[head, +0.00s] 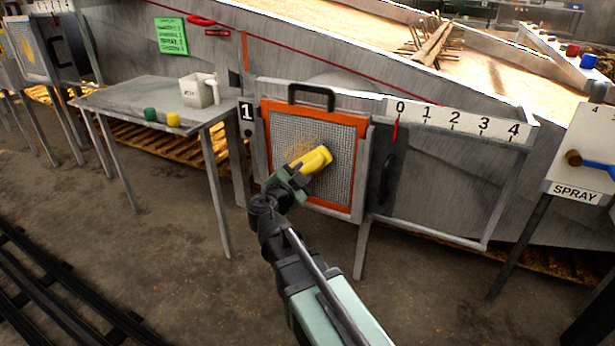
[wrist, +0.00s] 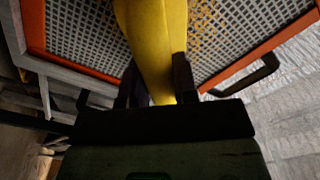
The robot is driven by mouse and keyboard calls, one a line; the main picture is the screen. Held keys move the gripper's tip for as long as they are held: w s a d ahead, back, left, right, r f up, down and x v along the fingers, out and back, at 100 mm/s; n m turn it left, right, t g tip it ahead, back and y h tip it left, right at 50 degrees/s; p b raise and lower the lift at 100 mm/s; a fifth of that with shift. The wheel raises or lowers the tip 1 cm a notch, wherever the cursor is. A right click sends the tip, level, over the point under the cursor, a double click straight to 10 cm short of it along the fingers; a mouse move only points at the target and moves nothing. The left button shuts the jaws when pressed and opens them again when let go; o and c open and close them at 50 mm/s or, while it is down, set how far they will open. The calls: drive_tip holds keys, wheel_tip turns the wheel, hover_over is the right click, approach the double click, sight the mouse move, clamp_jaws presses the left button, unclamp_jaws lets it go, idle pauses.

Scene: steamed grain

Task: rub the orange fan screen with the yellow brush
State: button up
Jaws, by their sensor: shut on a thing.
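The orange fan screen (head: 353,164) is an orange frame around grey mesh with a dark handle on top, set upright in the side of the grey machine. A tan patch of grain dust shows on the mesh near its middle. My gripper (head: 301,171) is shut on the yellow brush (head: 317,159) and holds it in front of the mesh, right of the dusty patch. In the wrist view the yellow brush (wrist: 155,45) runs between the dark fingers, with the screen's mesh (wrist: 85,25) behind it. The brush's working face is hidden, so I cannot tell whether it touches the mesh.
A grey table (head: 130,98) at left holds a white container (head: 195,92), a green object (head: 150,114) and a yellow one (head: 173,119). A numbered scale (head: 460,122) is right of the screen, and a SPRAY panel (head: 577,192) stands far right. Floor in front is clear.

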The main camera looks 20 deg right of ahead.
sight(310, 168)
drive_tip(key=shift+w+a, duration=1.55)
drive_tip(key=shift+w, duration=0.25)
drive_tip(key=shift+w+a, duration=1.55)
drive_tip(key=shift+w, duration=0.2)
drive_tip(key=shift+c, duration=0.2)
wheel_tip(310, 168, up, 3)
drive_tip(key=p, duration=0.3)
drive_tip(key=shift+a+r, duration=0.1)
clamp_jaws()
drive_tip(key=shift+s, duration=0.1)
drive_tip(key=shift+s+d, duration=3.35)
drive_tip(key=shift+d, duration=0.05)
drive_tip(key=shift+s+d, duration=1)
drive_tip(key=shift+s, duration=0.25)
